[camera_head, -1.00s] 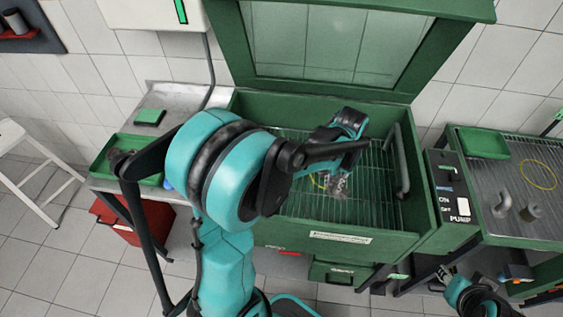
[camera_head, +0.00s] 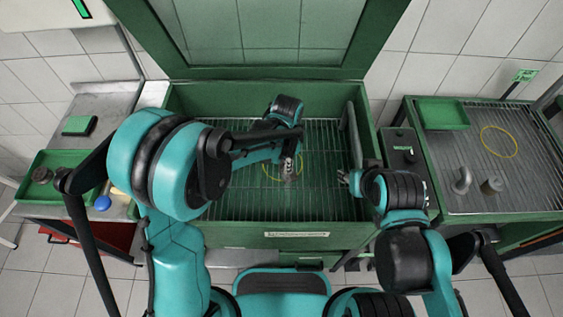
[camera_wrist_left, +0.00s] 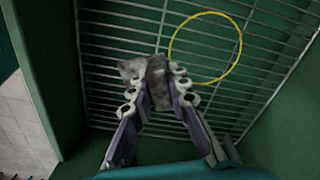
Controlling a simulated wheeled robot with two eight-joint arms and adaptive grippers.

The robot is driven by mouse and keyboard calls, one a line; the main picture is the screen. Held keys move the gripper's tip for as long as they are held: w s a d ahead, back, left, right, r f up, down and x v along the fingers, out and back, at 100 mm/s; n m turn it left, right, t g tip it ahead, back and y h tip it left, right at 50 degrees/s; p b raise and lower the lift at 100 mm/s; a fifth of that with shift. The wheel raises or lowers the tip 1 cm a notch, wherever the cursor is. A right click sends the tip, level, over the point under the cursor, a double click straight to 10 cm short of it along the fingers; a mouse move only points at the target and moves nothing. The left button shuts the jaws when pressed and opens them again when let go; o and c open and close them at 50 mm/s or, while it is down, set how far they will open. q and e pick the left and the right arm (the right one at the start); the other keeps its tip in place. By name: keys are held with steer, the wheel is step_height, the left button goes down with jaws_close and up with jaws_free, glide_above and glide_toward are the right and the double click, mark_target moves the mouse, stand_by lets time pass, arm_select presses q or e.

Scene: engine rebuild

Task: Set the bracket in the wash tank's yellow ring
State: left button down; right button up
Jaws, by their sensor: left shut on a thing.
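My left gripper (camera_head: 289,165) reaches into the open green wash tank (camera_head: 240,207), low over its wire rack. In the left wrist view its fingers (camera_wrist_left: 156,88) are shut on the bracket (camera_wrist_left: 133,68), a small grey metal piece, partly hidden by the fingertips. The thin yellow ring (camera_wrist_left: 240,48) lies on the rack, to the right of the bracket in that view. The bracket looks outside the ring, close to its edge. In the head view the ring (camera_head: 265,172) is partly covered by my left gripper. My right gripper (camera_head: 343,177) is at the tank's right wall; its fingers are too small to judge.
The raised lid (camera_head: 270,73) stands behind the tank. A bench at right has another yellow ring (camera_head: 499,141), a green tray (camera_head: 442,113) and two grey parts (camera_head: 462,181). A green tray (camera_head: 62,160) with dark parts is at left. The rack's left part is clear.

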arm_select(q)
steer(key=w+f+b, duration=0.1)
steer(key=w+f, duration=0.1)
steer(key=w, duration=0.1)
steer(key=w+a+f+b, duration=0.1)
steer(key=w+f, duration=0.1)
steer(key=w, duration=0.2)
steer(key=w+f+b, duration=0.1)
steer(key=w+f, duration=0.2)
steer(key=w, duration=0.1)
steer(key=shift+w+a+b, duration=0.1)
steer(key=shift+a+b, duration=0.2)
steer(key=shift+b, duration=0.05)
steer(key=shift+f+b, duration=0.9)
steer(key=shift+f, duration=1.15)
steer(key=c, duration=1.5)
jaws_free()
steer(key=shift+f, duration=0.15)
steer(key=shift+o, duration=0.2)
